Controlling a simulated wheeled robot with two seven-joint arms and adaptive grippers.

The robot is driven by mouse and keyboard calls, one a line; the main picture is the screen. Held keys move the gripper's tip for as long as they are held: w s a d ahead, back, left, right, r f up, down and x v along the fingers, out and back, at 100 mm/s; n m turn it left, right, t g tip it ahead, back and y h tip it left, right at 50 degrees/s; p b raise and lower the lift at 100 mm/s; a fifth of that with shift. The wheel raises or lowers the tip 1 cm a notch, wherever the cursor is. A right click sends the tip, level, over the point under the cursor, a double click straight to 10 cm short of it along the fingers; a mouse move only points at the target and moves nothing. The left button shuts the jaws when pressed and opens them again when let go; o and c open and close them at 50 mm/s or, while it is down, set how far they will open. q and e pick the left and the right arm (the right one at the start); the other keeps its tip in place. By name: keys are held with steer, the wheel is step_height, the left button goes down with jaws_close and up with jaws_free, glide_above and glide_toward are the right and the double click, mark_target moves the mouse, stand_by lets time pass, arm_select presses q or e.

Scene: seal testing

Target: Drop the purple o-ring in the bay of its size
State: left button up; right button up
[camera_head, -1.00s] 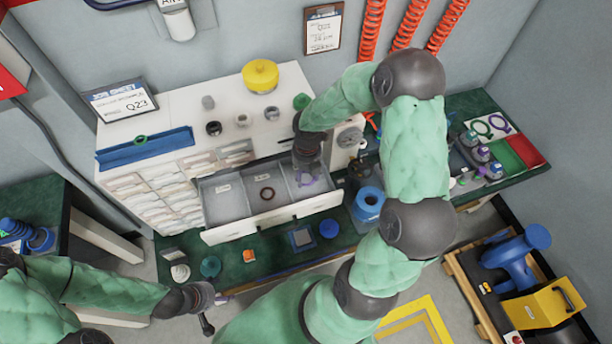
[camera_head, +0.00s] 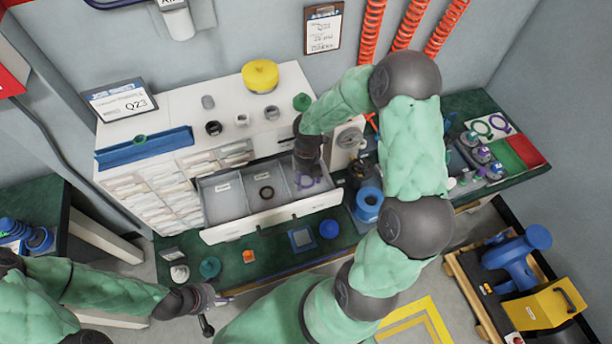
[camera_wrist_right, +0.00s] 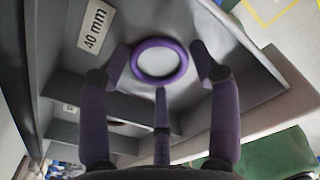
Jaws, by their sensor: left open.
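The purple o-ring (camera_head: 306,181) lies in the right-hand bay of the open drawer (camera_head: 254,229); the wrist view shows this ring (camera_wrist_right: 135,62) lying flat beside a "40 mm" label (camera_wrist_right: 95,27). My right gripper (camera_head: 308,168) is above that bay. In the wrist view, the fingers of this gripper (camera_wrist_right: 160,70) are spread around the o-ring, apart from it at the sides. My left gripper (camera_head: 212,312) is open and empty in front of the bench, away from the drawer.
A dark ring (camera_head: 266,192) lies in the middle bay; the left bay looks empty. Dividers separate the bays. A white dial device (camera_head: 347,140) and a blue cylindrical part (camera_head: 369,203) stand close to the right arm. Small parts stand on the cabinet top (camera_head: 180,110).

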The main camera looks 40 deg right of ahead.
mark_target(307, 180)
step_height(307, 180, up, 13)
steer(key=p, duration=0.3)
steer(key=shift+w+d, duration=0.2)
steer(key=shift+d, duration=0.05)
steer(key=shift+s, duration=0.1)
stand_by(0.7)
